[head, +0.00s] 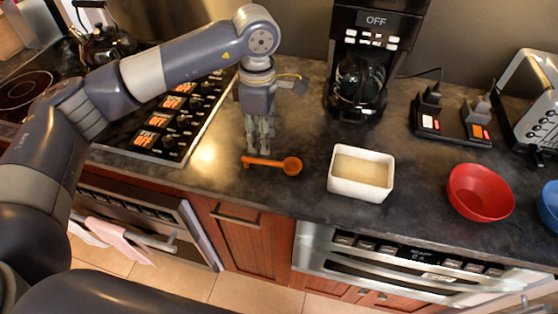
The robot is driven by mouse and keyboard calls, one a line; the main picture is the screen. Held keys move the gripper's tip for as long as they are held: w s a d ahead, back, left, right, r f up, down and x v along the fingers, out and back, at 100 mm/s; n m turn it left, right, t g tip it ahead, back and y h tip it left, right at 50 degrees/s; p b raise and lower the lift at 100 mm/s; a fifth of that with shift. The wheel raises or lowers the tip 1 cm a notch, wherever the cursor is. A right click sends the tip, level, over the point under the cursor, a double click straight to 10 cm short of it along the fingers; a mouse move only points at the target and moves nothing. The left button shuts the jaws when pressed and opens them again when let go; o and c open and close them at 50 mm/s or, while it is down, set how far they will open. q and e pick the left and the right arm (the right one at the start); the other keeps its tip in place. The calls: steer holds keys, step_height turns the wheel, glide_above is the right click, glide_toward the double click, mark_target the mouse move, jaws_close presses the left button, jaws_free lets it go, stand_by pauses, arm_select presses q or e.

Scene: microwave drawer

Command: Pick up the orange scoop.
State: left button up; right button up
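The orange scoop (290,166) lies flat on the dark countertop, its round bowl to the right and its handle pointing left. My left gripper (259,151) points down just behind the scoop's handle. Its fingers look close together, and I cannot tell whether they are apart or whether they touch the handle. My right gripper is not in view.
A white rectangular container (361,192) with pale contents stands right of the scoop. Further right are a red bowl (481,193) and a power strip (450,127). A coffee maker (372,60) stands behind. The cooktop (165,120) is at left.

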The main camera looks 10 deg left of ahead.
mark_target(264, 160)
arm_select(q)
step_height(264, 160, down, 3)
steer(key=shift+f+p, duration=0.1)
steer(key=shift+p, duration=0.25)
step_height(264, 160, down, 5)
steer(key=p, duration=0.2)
steer(key=shift+d+p, duration=0.15)
steer(key=shift+p, duration=0.15)
steer(key=shift+f, duration=0.25)
jaws_close()
